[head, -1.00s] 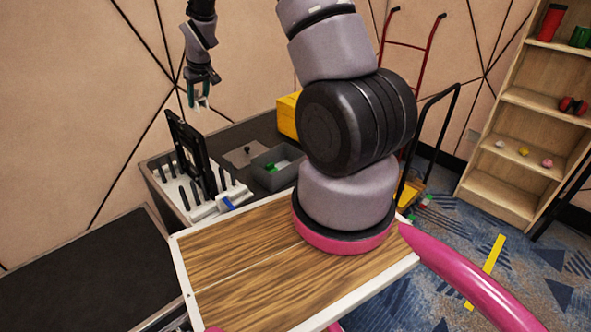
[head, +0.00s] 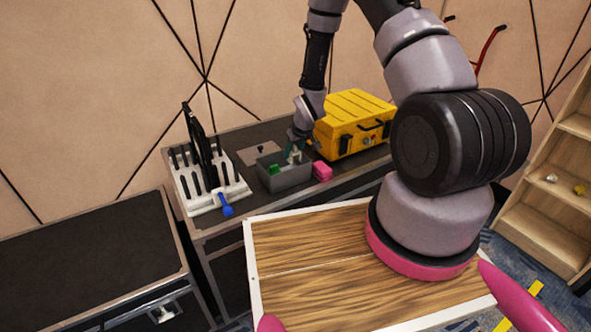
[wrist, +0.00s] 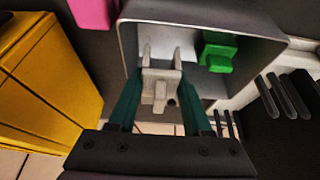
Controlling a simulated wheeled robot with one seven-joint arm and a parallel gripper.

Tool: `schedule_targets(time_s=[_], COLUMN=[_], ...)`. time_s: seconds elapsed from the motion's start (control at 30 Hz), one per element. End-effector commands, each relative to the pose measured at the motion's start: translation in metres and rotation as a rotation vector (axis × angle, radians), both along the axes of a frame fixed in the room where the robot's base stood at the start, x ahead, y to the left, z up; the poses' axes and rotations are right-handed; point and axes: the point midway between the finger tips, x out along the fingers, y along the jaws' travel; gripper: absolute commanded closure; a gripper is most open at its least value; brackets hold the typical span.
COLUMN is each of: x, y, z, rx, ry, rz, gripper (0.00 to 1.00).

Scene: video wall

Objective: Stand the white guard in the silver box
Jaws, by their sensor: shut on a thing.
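The silver box (head: 287,181) is an open grey bin on the dark bench in the head view; its wall also shows in the wrist view (wrist: 215,17). My gripper (head: 294,155) is down at the box's opening. In the wrist view its green fingers (wrist: 158,92) are shut on the white guard (wrist: 160,78), a pale piece with two upright prongs. The guard is over or inside the opening; I cannot tell whether it touches the box floor. A green block (wrist: 217,52) lies in the box, to the right of the guard.
A yellow case (head: 350,124) stands right of the box, and a pink block (head: 322,171) sits by the box's right side. A white rack (head: 212,187) with dark upright pegs and a blue-handled tool (head: 225,205) is to the left. A flat plate (head: 258,152) lies behind.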

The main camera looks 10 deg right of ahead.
Motion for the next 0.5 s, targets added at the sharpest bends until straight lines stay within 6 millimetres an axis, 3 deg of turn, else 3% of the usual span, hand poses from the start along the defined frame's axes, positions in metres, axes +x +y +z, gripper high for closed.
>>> schedule_targets(time_s=[0.5], x=[0.000], y=[0.000], z=[-0.059], rx=[-0.001], ry=[0.001], rz=[-0.001], gripper=[1.00])
